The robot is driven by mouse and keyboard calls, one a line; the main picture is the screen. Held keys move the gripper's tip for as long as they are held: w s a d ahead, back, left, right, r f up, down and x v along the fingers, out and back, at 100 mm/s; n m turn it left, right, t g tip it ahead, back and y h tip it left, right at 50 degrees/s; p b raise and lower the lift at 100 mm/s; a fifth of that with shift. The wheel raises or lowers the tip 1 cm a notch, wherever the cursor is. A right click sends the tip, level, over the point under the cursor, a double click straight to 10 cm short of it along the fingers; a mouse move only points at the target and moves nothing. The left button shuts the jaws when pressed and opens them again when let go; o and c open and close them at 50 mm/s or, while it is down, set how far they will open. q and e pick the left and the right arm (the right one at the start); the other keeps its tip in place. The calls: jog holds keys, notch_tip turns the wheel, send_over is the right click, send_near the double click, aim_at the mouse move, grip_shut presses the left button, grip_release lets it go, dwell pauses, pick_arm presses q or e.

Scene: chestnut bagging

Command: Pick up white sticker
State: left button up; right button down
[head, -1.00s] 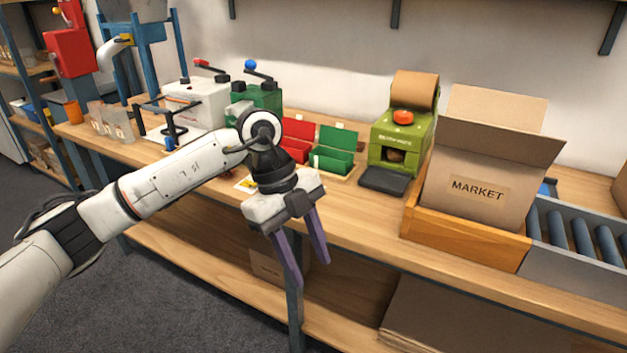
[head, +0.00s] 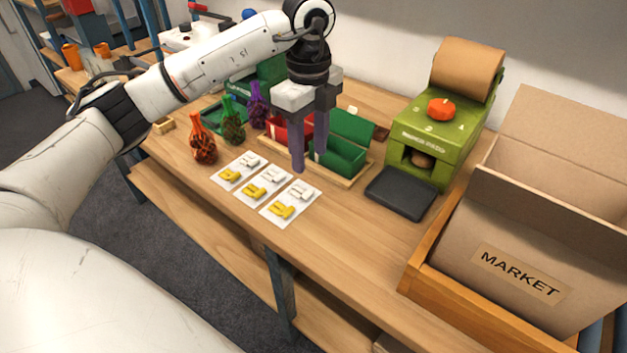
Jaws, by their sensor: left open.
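Three white sheets lie in a row on the bench. Each bears a white sticker piece at its upper end and a yellow one at its lower end. The white stickers show on the left sheet (head: 250,160), the middle sheet (head: 272,175) and the right sheet (head: 299,190). My left gripper (head: 309,167) is open and empty, with its purple fingers pointing down. In the picture its tips are just above the right sheet, in front of the red and green boxes. I cannot tell its exact height. My right gripper is not in view.
A red box (head: 283,136) and a green box (head: 340,158) stand in a wooden tray behind the sheets. A green machine (head: 425,130), dark pad (head: 400,193) and MARKET carton (head: 520,265) are at right.

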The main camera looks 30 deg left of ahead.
aim_at(305, 195)
pick_arm(q)
jog(key=f, duration=0.3)
jog(key=shift+s+f, duration=0.15)
jog(key=shift+s, duration=0.2)
jog(key=shift+s+a+f, duration=0.15)
jog(key=shift+f, duration=1.2)
jog(key=shift+s+a+f, duration=0.1)
jog(key=shift+a+f, duration=0.05)
jog(key=shift+f, duration=1.2)
grip_shut()
